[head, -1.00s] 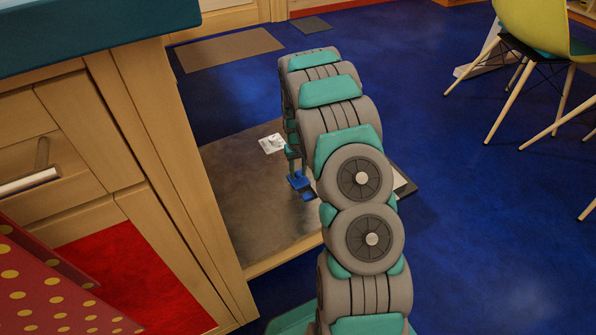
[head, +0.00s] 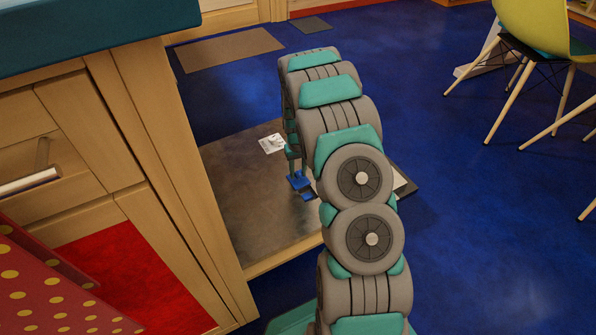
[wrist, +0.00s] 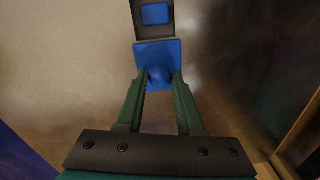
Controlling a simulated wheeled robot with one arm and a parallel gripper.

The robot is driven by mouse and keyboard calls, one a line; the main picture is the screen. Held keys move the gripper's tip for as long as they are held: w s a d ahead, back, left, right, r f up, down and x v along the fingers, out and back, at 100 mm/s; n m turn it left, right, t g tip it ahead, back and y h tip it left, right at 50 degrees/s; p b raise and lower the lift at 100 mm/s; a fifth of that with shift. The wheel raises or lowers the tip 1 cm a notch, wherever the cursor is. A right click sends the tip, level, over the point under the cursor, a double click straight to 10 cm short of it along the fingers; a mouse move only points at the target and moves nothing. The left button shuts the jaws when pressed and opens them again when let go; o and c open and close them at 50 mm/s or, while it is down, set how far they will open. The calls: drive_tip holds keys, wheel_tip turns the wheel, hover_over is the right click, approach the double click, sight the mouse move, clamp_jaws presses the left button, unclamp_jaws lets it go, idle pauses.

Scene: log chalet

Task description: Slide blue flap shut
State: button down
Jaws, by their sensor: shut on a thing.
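The blue flap (wrist: 157,50) is a small flat square with a raised knob, seen in the wrist view. My gripper (wrist: 160,80) has its green fingers shut on the knob. Beyond the flap is a dark grey frame (wrist: 140,30) with a blue patch (wrist: 155,14) showing inside it. A strip of frame lies between the patch and the flap. In the head view the blue flap (head: 300,181) is small, at my gripper (head: 294,166) over a brownish panel (head: 245,190). My arm hides part of that area.
The wooden cabinet (head: 185,170) with its teal top (head: 90,25) stands close on the left. A white card (head: 271,143) lies on the panel. A yellow chair (head: 535,30) stands at the upper right. Blue floor (head: 470,220) is open on the right.

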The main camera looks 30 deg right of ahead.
drive_tip(key=shift+s, duration=0.15)
drive_tip(key=shift+s+d+p, duration=0.15)
drive_tip(key=shift+s+p, duration=0.2)
drive_tip(key=shift+s, duration=2.85)
drive_tip(key=c, duration=0.5)
unclamp_jaws()
drive_tip(key=shift+c, duration=0.2)
wheel_tip(320, 180, up, 8)
drive_tip(key=shift+p, duration=0.3)
